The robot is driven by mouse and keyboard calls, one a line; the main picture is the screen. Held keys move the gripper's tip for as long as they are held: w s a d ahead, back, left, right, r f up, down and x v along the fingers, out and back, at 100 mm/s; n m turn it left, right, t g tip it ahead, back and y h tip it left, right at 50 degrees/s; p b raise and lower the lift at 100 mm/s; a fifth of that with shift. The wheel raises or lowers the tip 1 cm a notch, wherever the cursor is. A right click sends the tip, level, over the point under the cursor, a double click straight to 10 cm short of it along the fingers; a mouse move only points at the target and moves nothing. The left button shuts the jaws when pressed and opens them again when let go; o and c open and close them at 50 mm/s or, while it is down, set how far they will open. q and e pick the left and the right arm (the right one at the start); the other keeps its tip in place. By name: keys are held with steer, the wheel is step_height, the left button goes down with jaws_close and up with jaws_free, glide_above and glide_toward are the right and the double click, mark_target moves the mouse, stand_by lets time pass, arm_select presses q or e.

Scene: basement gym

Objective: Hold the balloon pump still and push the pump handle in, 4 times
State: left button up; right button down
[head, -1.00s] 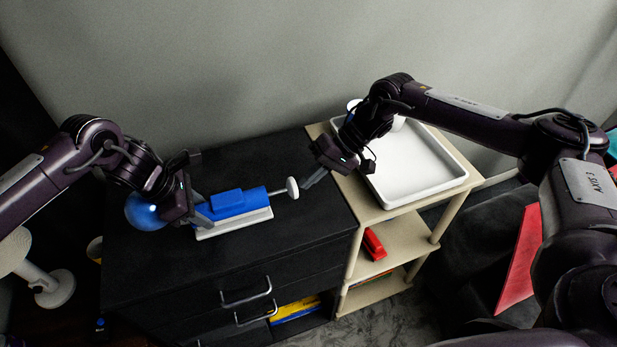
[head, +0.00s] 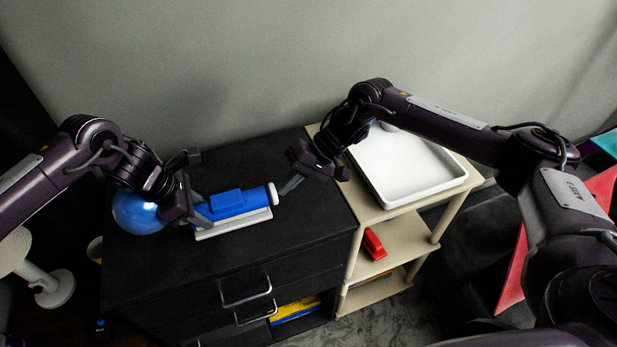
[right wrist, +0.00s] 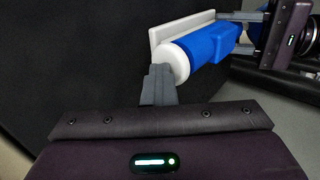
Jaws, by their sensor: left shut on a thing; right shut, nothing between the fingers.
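The blue balloon pump (head: 230,204) lies on its white base (head: 236,223) on the black cabinet top. My left gripper (head: 197,207) is shut on the pump's left end. The white pump handle (head: 273,193) sits close against the pump's right end, with no rod showing. My right gripper (head: 287,187) is shut and empty, its fingertips at the handle. In the right wrist view the fingers (right wrist: 160,80) meet the round white handle (right wrist: 172,62). A blue balloon (head: 138,212) is at the pump's left end, partly hidden by my left gripper.
A white tray (head: 412,188) sits on the beige shelf unit (head: 368,213) right of the cabinet. A red object (head: 374,244) lies on its middle shelf. The black cabinet top (head: 290,240) is clear in front of the pump.

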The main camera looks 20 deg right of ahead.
steer(key=shift+d, duration=0.35)
steer(key=d, duration=0.3)
steer(key=shift+d, duration=0.1)
steer(key=v, duration=1)
steer(key=shift+d, duration=0.1)
stand_by(0.9)
steer(key=d, duration=0.5)
